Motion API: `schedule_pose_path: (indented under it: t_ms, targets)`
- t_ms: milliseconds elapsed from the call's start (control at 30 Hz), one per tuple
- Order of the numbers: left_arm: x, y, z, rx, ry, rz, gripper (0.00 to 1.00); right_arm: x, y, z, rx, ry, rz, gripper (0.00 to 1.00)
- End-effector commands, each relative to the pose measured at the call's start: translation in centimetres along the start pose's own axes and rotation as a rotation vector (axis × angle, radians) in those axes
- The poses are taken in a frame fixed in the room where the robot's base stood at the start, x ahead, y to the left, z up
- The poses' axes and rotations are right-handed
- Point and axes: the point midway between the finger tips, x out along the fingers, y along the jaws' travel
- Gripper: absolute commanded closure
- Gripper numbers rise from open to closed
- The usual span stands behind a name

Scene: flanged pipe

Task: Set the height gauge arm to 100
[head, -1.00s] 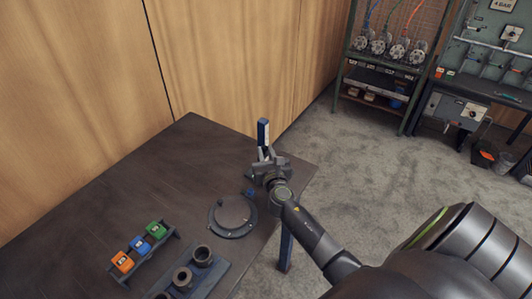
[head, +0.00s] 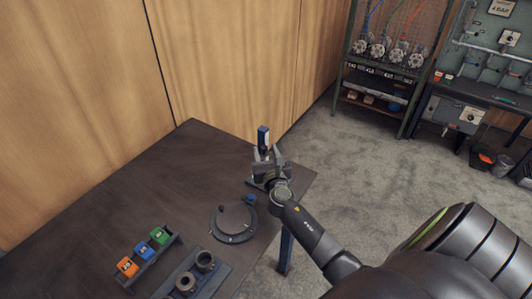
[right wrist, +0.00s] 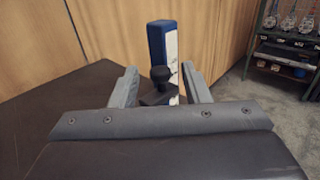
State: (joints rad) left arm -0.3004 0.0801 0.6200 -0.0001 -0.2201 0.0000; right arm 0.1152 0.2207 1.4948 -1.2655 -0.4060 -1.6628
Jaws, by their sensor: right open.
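The height gauge (head: 263,136) is a blue upright post with a white scale face, standing near the far right corner of the table. It also shows in the right wrist view (right wrist: 157,42), with a black knob and dark arm (right wrist: 160,76) in front of the post. The scale reading is too small to tell. My right gripper (head: 265,156) is at the gauge, its fingers pointing toward the post. In the right wrist view its fingers (right wrist: 160,86) are open, with the knob showing between them and a gap on both sides. My left gripper is not in view.
On the dark table (head: 130,200) lie a dark flange ring (head: 234,237), a rack with orange, blue and green blocks (head: 142,252), and a holder with dark pipe pieces (head: 196,276). A wooden wall stands behind. The table's left part is clear.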

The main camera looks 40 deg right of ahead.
Motion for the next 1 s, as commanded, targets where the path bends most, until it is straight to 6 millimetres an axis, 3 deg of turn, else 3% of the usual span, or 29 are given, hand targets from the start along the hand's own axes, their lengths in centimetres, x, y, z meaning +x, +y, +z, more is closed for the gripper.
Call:
schedule_pose_path:
  t_ms: [267, 800, 1000]
  targets:
    - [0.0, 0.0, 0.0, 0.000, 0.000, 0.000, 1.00, -1.3, 0.0, -0.1, 0.001, 0.002, 0.000, 0.57]
    - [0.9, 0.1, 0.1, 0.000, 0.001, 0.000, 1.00, -12.6, 0.0, -0.3, 0.003, 0.003, -0.002, 0.57]
    - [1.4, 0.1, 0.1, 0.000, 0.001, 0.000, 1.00, -15.8, 0.0, -0.2, 0.001, 0.002, -0.001, 0.57]
